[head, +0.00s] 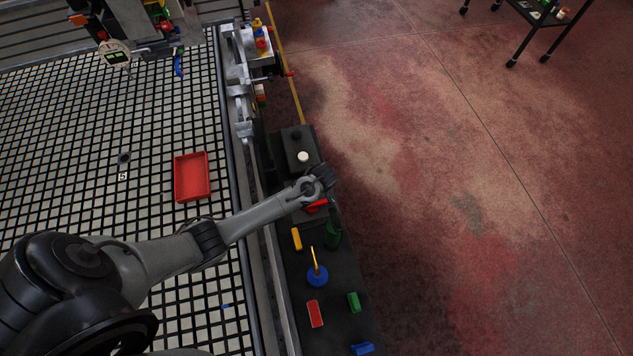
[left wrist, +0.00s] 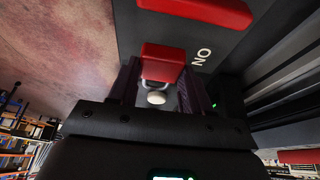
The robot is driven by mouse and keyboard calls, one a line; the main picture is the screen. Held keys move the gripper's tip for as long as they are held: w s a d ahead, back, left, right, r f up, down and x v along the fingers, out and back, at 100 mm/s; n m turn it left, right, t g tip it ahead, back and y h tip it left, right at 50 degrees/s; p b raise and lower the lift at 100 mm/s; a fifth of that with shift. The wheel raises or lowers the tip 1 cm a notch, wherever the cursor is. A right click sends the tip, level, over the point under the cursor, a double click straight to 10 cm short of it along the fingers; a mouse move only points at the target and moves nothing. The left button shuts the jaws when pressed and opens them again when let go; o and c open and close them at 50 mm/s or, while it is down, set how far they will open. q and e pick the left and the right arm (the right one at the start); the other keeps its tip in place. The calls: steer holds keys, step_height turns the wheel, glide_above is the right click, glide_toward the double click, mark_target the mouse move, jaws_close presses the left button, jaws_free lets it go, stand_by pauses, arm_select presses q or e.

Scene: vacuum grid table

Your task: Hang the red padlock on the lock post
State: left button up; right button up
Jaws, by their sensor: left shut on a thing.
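My left gripper (head: 322,187) is over the dark panel strip at the table's right side. In the left wrist view its fingers (left wrist: 160,82) are shut on the red padlock (left wrist: 163,62). The padlock's pale shackle (left wrist: 160,85) points toward the bottom of that view. A white round post end (left wrist: 156,98) shows just beyond the shackle, apparently near it; I cannot tell whether they touch. In the head view a white-topped post (head: 303,157) stands on a black box, just above the gripper. Red (head: 316,206) shows beneath the gripper. My right gripper is not in view.
The dark strip (head: 335,310) carries a yellow block (head: 296,239), a blue base with a yellow rod (head: 317,275), a red block (head: 315,313), and green and blue pieces. A red tray (head: 178,178) lies on the grid table. Metal clamps (head: 240,90) line its edge.

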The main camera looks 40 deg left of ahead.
arm_select(q)
steer(key=shift+f+b, duration=1.2)
steer(key=shift+f, duration=0.85)
steer(key=shift+f, duration=0.15)
steer(key=o, duration=1.2)
steer(key=shift+p+v, duration=0.95)
steer(key=shift+p, duration=0.05)
steer(key=p+v, duration=0.9)
